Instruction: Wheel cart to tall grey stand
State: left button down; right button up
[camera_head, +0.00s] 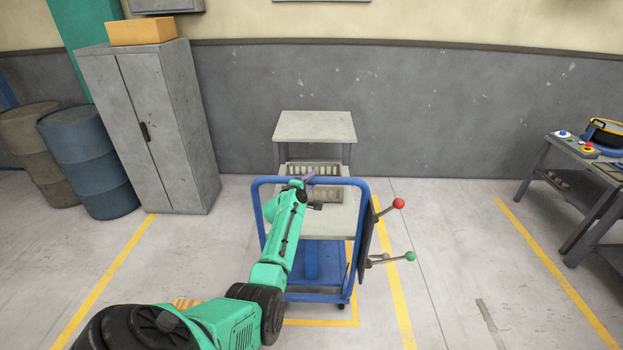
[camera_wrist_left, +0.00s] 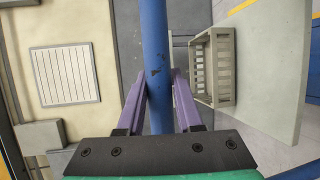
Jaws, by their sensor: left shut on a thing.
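The cart has a blue tube frame (camera_head: 360,240), a pale grey upper deck (camera_head: 335,222) and a blue lower deck (camera_head: 318,284). A slatted grey crate (camera_head: 328,170) sits on its upper deck and also shows in the left wrist view (camera_wrist_left: 200,70). The tall grey stand (camera_head: 315,127) is just behind the cart, near the wall, its lower part hidden by the cart. My left gripper (camera_head: 309,182) is shut on the cart's blue handle bar (camera_wrist_left: 155,70), which passes between its purple fingers. My right gripper is not in view.
A dark panel with a red-knobbed lever (camera_head: 398,203) and a green-knobbed lever (camera_head: 410,256) is at the cart's right side. A grey cabinet (camera_head: 165,120) and drums (camera_head: 90,165) stand left. A workbench (camera_head: 590,170) is far right. Floor between cart and workbench is clear.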

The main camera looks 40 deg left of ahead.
pick_arm(q)
jog(key=shift+w+a+r, duration=0.25)
jog(key=shift+a+r, duration=0.1)
jog(key=shift+r, duration=0.35)
jog(key=c, duration=0.8)
grip_release()
jog(key=shift+o, duration=1.1)
jog(key=shift+w+f, duration=0.15)
jog(key=shift+w, duration=0.05)
jog(key=shift+s+d+f, duration=0.15)
jog(key=shift+s+f, duration=0.15)
jog(key=shift+s, duration=0.05)
jog(key=v, duration=1.3)
jog(key=shift+s, duration=0.2)
